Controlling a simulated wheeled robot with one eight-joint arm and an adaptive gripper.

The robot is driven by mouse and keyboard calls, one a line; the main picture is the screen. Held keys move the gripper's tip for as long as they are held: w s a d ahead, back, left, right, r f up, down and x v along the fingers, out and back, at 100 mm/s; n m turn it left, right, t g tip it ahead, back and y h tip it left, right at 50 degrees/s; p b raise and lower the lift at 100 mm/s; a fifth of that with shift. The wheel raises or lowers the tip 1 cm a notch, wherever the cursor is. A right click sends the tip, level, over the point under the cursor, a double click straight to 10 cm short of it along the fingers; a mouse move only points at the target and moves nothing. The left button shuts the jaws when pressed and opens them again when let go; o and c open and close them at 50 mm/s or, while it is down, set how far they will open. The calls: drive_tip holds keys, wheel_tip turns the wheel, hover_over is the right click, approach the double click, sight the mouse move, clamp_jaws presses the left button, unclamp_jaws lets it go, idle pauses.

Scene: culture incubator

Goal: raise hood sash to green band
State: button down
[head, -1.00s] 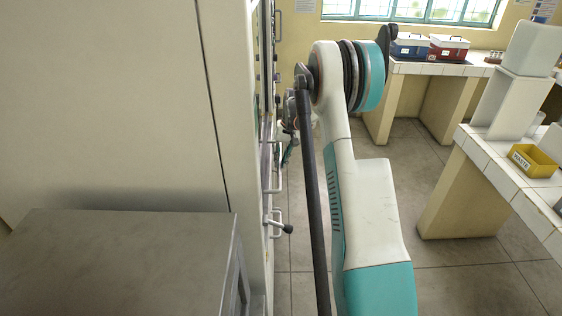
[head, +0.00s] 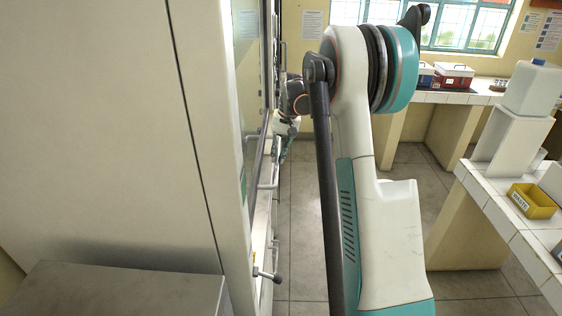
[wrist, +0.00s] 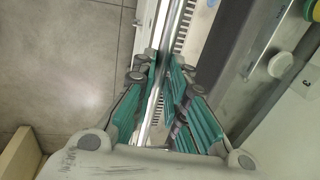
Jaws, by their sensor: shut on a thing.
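The hood (head: 110,130) is the tall cream cabinet filling the left of the head view, seen nearly edge-on. Its glass sash (head: 249,75) shows as a narrow strip at the front. My gripper (wrist: 166,82) is shut on the silver sash handle (wrist: 173,40), a long bar running between its teal fingers in the wrist view. In the head view my gripper (head: 285,148) is small and partly hidden at the hood front. A small green patch (head: 243,188) shows on the hood's front edge; I cannot tell whether it is the green band.
A lower handle with a dark knob (head: 278,278) sticks out below. A grey metal surface (head: 120,290) stands at the near left. The floor between (head: 305,220) is clear.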

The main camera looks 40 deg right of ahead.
wheel_tip(320, 180, up, 23)
drive_tip(key=p, duration=1)
drive_tip(key=c, duration=1.6)
unclamp_jaws()
drive_tip(key=shift+r, duration=0.1)
wheel_tip(320, 180, up, 12)
drive_tip(key=s+d, duration=0.1)
drive_tip(key=d, duration=0.1)
drive_tip(key=shift+s+f, duration=0.2)
